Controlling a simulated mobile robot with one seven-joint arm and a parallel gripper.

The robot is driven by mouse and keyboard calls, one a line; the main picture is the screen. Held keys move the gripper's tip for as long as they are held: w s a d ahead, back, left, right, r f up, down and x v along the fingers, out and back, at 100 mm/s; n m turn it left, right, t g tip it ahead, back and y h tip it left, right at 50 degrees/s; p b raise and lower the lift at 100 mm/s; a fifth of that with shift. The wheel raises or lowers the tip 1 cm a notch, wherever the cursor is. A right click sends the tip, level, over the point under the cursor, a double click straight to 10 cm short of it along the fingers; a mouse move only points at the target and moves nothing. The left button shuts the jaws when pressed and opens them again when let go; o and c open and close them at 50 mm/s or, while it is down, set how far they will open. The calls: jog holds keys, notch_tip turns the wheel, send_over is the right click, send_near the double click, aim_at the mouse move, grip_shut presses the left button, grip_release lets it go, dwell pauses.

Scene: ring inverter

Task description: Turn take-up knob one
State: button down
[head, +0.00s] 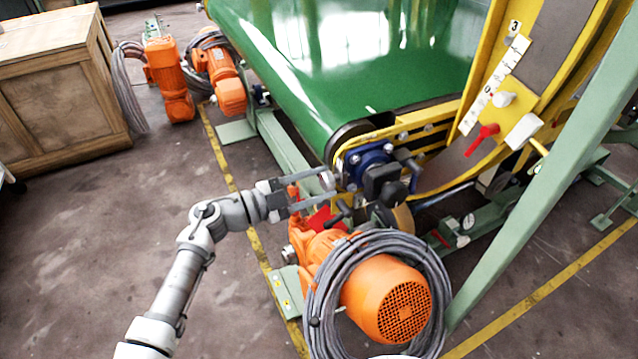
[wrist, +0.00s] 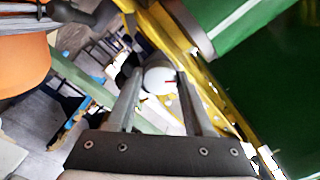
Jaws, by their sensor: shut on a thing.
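Take-up knob one (wrist: 159,79) is a pale round knob with a small dark red mark, in the middle of the wrist view. In the head view the knob (head: 327,181) shows as a small grey disc beside the blue bearing housing at the belt's end. My gripper (head: 330,187) reaches in from the left, with its two long grey fingers on either side of the knob. In the wrist view my gripper (wrist: 160,82) is shut on the knob, one finger on each side. The knob's far side is hidden.
The blue bearing housing (head: 366,164) and a black handle (head: 384,182) sit just right of the knob. An orange motor (head: 392,300) with coiled grey hose (head: 432,268) stands below. The green belt (head: 350,60) lies above. Open floor (head: 90,220) is on the left.

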jog(key=shift+r+m, duration=0.1)
jog(key=shift+m, duration=0.7)
jog(key=shift+c, duration=1.4)
grip_release()
jog(key=p+v, duration=0.3)
jog(key=v, duration=1.4)
jog(key=shift+a, duration=0.2)
jog(key=shift+s, duration=0.1)
